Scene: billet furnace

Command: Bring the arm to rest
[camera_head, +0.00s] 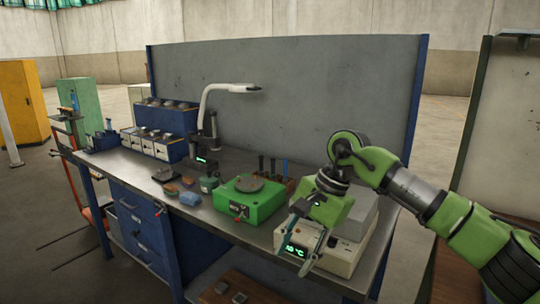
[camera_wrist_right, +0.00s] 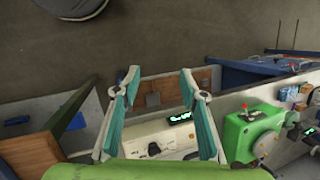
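My right arm comes in from the right in the head view. Its gripper (camera_head: 299,250) hangs in front of a cream furnace box (camera_head: 340,256) with a green display, near the front right of the workbench. In the right wrist view the gripper's two teal fingers (camera_wrist_right: 157,85) are spread apart, with nothing between them. The furnace box (camera_wrist_right: 160,138) shows below and beyond the fingers. I cannot tell from these views how far the gripper is from it. My left gripper is not in view.
A green device (camera_head: 249,199) with a round top stands left of the furnace box on the workbench (camera_head: 130,167). A white lamp (camera_head: 212,95), blue bins (camera_head: 167,118) and small parts stand further left. A grey panel (camera_head: 290,90) backs the bench. Open floor (camera_head: 35,210) lies at the left.

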